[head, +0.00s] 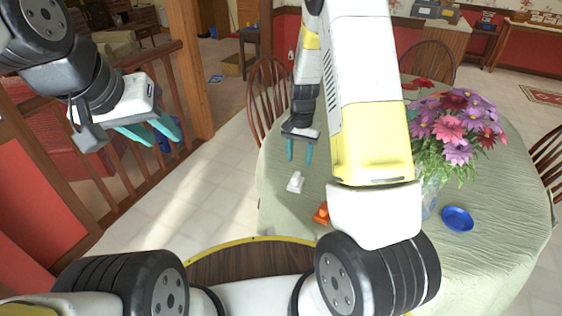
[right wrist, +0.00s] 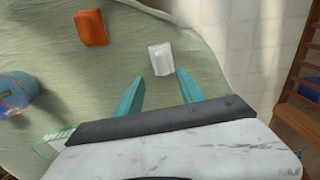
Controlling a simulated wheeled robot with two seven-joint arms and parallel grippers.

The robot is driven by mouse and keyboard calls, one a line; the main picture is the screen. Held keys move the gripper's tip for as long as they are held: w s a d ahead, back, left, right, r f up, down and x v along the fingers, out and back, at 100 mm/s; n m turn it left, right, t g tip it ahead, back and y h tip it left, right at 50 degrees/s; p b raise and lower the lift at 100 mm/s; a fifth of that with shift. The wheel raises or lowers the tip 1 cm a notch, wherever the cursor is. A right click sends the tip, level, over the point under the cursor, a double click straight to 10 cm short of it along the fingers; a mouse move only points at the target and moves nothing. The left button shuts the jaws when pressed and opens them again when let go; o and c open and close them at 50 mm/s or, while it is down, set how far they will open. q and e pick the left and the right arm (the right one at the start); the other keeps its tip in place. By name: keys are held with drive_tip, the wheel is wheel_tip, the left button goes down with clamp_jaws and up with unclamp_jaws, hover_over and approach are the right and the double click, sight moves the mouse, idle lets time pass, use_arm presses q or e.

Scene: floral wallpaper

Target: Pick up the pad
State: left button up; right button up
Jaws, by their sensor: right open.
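I cannot tell for certain which thing is the pad. A small white block-like object (head: 295,182) lies on the cloth-covered table near its left edge; in the right wrist view it (right wrist: 161,57) is just beyond the fingertips, lined up with the gap. A flat green-and-white item (right wrist: 55,142) is partly hidden at the lower left of that view. My right gripper (head: 300,152) is open and empty above the table, fingers pointing toward the white object; its fingers also show in the right wrist view (right wrist: 159,78). My left gripper (head: 152,130) is open and empty, off the table beside the railing.
An orange object (head: 321,213) lies near the white one, partly behind my arm. A flower bouquet (head: 458,125) in a vase and a blue bowl (head: 457,219) stand to the right on the table (head: 500,250). Wooden chairs (head: 268,95) surround it. A wooden railing (head: 120,195) is at left.

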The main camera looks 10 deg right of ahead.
sight(296, 175)
drive_tip(key=shift+w+f, duration=0.1)
drive_tip(key=shift+f, duration=0.4)
drive_tip(key=f, duration=0.7)
drive_tip(key=shift+a+f, duration=0.2)
drive_tip(key=shift+a, duration=0.1)
clamp_jaws()
